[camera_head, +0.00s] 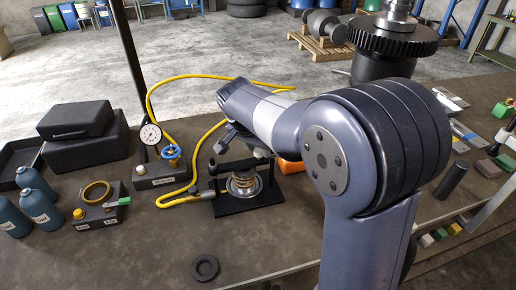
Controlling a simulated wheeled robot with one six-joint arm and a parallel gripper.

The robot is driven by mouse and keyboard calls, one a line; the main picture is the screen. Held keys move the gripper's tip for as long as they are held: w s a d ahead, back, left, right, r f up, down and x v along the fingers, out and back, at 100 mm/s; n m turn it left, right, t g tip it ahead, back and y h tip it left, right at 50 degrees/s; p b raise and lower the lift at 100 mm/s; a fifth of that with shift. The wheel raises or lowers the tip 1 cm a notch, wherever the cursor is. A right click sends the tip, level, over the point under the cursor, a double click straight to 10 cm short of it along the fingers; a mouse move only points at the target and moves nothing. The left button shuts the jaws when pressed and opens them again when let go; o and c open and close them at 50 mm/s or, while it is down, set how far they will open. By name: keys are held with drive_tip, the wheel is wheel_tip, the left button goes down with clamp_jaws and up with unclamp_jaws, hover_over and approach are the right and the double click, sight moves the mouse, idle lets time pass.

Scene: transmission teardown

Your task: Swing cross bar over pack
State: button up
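A small press stands on the workbench with a flat black base (268,200). A round metal pack (243,184) with coils or rings sits on the base. Thin posts rise from the base at left and right of the pack. A dark cross bar (232,167) appears to lie across the top of the pack; my wrist hides much of it, and I cannot tell how it sits on the posts. My gripper (241,149) points down just above the press. Its fingers are small and dark, and I cannot tell whether they are open or touch the bar.
A yellow hose (195,140) loops behind and left of the press. A gauge (151,134) and blue valve (171,153) stand left. A black ring (205,268) lies in front. An orange part (291,164) sits behind right, partly hidden by my arm.

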drive_tip(key=b+v, duration=0.1)
drive_tip(key=v, duration=0.9)
drive_tip(key=shift+s, duration=0.1)
drive_tip(key=p+x, duration=0.1)
drive_tip(key=x, duration=0.9)
drive_tip(key=shift+f, duration=0.1)
drive_tip(key=shift+w+f+n+p, duration=0.2)
drive_tip(key=shift+w+n+p, duration=0.2)
drive_tip(key=shift+w+p, duration=0.4)
drive_tip(key=shift+s, duration=0.1)
